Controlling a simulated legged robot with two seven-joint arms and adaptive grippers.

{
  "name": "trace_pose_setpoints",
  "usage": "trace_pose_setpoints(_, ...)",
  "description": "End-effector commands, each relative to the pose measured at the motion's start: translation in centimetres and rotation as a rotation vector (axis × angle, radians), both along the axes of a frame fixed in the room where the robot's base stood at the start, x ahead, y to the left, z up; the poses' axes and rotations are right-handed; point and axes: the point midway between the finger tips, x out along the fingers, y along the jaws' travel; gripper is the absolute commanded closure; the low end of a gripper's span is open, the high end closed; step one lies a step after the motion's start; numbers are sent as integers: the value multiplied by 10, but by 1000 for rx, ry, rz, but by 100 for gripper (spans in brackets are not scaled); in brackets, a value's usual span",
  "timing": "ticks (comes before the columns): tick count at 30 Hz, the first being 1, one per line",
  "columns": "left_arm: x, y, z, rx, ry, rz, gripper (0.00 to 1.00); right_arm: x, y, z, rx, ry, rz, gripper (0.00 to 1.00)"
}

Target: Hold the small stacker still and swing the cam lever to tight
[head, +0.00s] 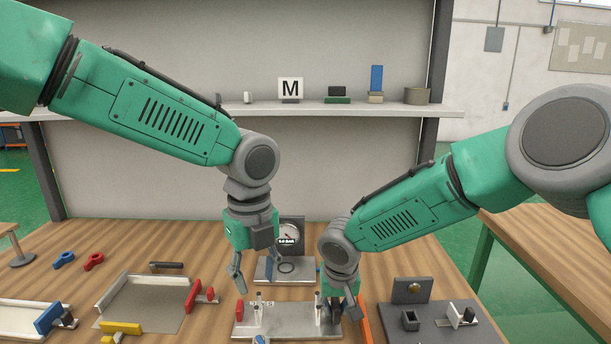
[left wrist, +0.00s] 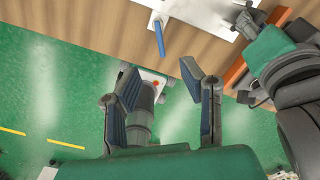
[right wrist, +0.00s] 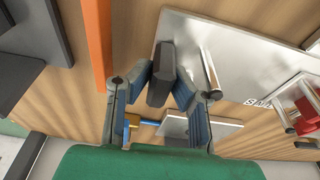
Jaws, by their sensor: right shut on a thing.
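The small stacker, as far as I can tell, is the silver plate with upright posts (head: 285,323) near the front of the table; it also shows in the right wrist view (right wrist: 240,60). My right gripper (head: 338,308) is shut on a dark block (right wrist: 161,75) at the plate's right end. A blue lever (left wrist: 160,38) sticks out from a light block at the table's front edge in the left wrist view; it appears to be the cam lever. Its tip shows at the bottom of the head view (head: 260,340).
A red part (head: 240,310) stands at the plate's left end. A dial gauge stand (head: 290,235) is behind the plate. A dark fixture board (head: 440,325) lies to the right, beside an orange strip (head: 361,318). A tray fixture (head: 145,300) lies to the left.

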Motion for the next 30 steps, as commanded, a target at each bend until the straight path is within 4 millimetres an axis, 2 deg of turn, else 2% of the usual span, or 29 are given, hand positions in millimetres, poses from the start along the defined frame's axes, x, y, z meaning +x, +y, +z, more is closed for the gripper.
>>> trace_pose_setpoints(12,0,0,33,-1,-2,0,64,0,0,0,0,-1,0,100)
trace_pose_setpoints(23,0,0,38,0,0,0,64,0,0,0,0,-1,0,100)
trace_pose_setpoints(24,0,0,38,0,0,-1,64,0,0,0,0,-1,0,70)
trace_pose_setpoints(25,0,0,38,0,0,-1,64,0,0,0,0,-1,0,59)
trace_pose_setpoints(30,0,0,38,0,0,-1,64,0,0,0,0,-1,0,59)
